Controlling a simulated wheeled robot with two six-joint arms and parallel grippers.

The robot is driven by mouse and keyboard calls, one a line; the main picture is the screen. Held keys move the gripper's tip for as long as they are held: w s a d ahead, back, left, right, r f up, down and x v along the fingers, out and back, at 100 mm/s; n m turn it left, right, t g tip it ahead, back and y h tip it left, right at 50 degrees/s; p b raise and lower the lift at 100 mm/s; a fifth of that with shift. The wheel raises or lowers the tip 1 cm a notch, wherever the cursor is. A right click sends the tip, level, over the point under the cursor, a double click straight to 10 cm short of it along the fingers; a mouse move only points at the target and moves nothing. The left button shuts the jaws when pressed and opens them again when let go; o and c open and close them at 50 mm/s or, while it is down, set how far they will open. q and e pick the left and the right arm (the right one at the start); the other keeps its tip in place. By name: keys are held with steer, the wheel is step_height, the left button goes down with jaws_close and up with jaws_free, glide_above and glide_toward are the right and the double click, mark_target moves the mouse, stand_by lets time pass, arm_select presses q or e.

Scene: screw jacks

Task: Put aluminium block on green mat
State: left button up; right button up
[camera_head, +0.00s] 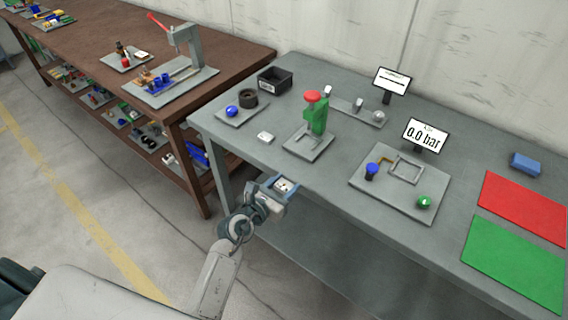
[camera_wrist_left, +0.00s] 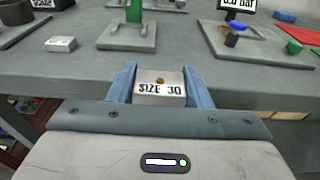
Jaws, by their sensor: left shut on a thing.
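My left gripper (camera_head: 283,185) is shut on a small light-grey metal block, which I take to be the aluminium block (camera_head: 284,186). In the left wrist view the block (camera_wrist_left: 160,88) sits between the two blue fingers and reads "SIZE 30", with a small brass-coloured spot on top. The gripper holds it at the front edge of the grey table, left of the table's middle. The green mat (camera_head: 512,262) lies flat and bare at the table's right front, far from the gripper. My right gripper is not in view.
A red mat (camera_head: 525,208) lies behind the green one, with a blue block (camera_head: 525,163) beyond it. A plate with a 0.0 bar display (camera_head: 425,134) and a green-and-red jack (camera_head: 316,115) stand between. A similar small pale block (camera_head: 265,137) lies on the grey table (camera_head: 330,180).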

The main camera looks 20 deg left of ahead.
arm_select(q)
glide_above(284, 168)
steer(key=s, duration=0.2)
steer(key=shift+w+d+f+p, duration=0.2)
steer(key=shift+d+f+p, duration=0.1)
steer(key=shift+f, duration=0.2)
steer(key=shift+w+a+f, duration=0.2)
steer(key=shift+w, duration=0.2)
steer(key=shift+w+a+f, duration=0.15)
steer(key=shift+w, duration=0.25)
steer(key=shift+f+b, duration=0.3)
steer(key=shift+f, duration=1)
steer(key=shift+f, duration=0.15)
steer(key=o, duration=1.1)
